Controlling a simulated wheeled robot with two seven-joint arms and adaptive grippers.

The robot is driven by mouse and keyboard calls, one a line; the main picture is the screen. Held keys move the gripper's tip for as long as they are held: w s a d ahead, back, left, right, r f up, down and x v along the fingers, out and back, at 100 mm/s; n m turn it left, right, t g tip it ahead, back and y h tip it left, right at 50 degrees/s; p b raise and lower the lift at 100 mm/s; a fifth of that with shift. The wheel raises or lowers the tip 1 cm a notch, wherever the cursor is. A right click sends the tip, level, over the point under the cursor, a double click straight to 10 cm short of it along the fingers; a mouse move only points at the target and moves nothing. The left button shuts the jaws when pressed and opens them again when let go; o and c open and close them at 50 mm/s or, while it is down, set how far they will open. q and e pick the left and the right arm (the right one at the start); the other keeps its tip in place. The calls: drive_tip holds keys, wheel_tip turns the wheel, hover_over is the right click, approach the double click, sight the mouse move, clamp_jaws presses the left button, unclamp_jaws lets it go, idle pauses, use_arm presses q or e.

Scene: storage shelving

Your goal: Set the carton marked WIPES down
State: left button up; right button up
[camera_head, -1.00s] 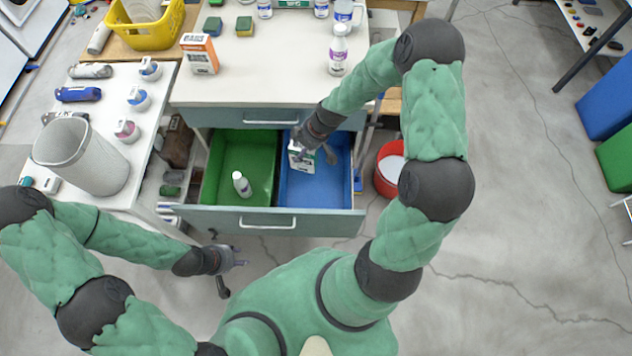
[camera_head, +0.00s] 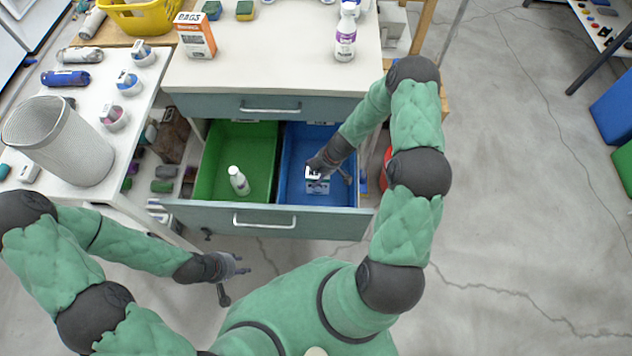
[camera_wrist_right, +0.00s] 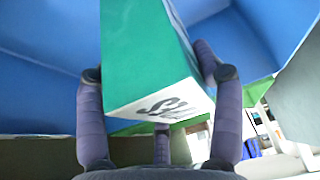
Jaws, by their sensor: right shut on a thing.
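The carton (camera_head: 317,185), white on the face seen from above, is inside the blue compartment (camera_head: 295,150) of the open drawer. In the right wrist view the carton (camera_wrist_right: 150,60) is green with a white end bearing partly readable dark lettering. My right gripper (camera_head: 318,172) reaches down into the blue compartment, its fingers around the carton and shut on it. I cannot tell whether the carton touches the compartment floor. My left gripper (camera_head: 242,267) is in front of the drawer, away from the carton, with its fingers apart and empty.
The green compartment (camera_head: 212,170) on the left holds a white bottle (camera_head: 238,181). The drawer front (camera_head: 300,220) stands out from the cabinet. On the worktop are a BAGS box (camera_head: 197,37) and a purple-labelled bottle (camera_head: 346,35). A wastebasket (camera_head: 62,145) stands on the left table.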

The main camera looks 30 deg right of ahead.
wheel_tip(320, 180, down, 5)
drive_tip(key=shift+r+b, duration=0.1)
drive_tip(key=shift+b, duration=0.9)
drive_tip(key=o, duration=0.9)
drive_tip(key=shift+o, duration=0.2)
drive_tip(key=p+v, duration=0.4)
drive_tip(key=v, duration=0.6)
drive_tip(key=shift+r+p, duration=0.35)
drive_tip(key=shift+p, duration=0.05)
drive_tip(key=shift+s+d+r, duration=0.2)
drive_tip(key=shift+d+r, duration=0.1)
drive_tip(key=shift+r, duration=0.3)
